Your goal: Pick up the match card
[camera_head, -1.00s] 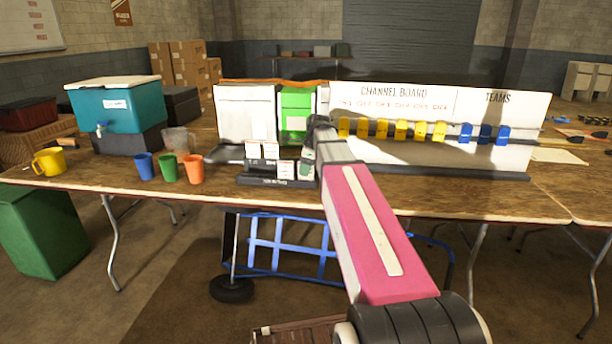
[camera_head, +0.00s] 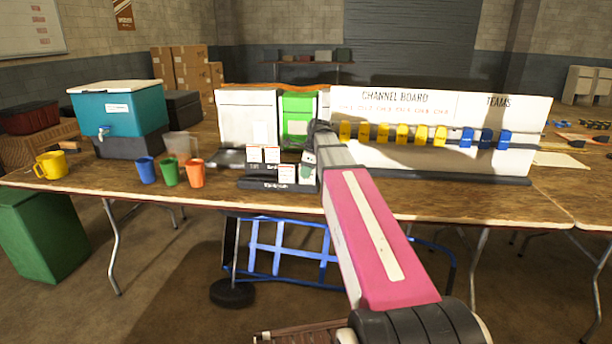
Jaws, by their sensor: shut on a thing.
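White cards (camera_head: 271,155) stand in a stepped black card rack (camera_head: 272,184) at the middle of the table, in front of a white box and a green one. The cards' print is too small to read, so I cannot tell by its text which is the match card. My gripper (camera_head: 308,168) is at the right end of the rack, pointing down and mostly hidden by my arm. It is shut on what looks like a pale card with a greenish mark at the rack's front right. I cannot tell whether this card is clear of the rack.
The channel board (camera_head: 400,125) with yellow and blue pieces stands close to the right of my gripper. Blue, green and orange cups (camera_head: 195,174), a clear jug and a teal cooler (camera_head: 118,110) stand to the left. The table's front edge is bare.

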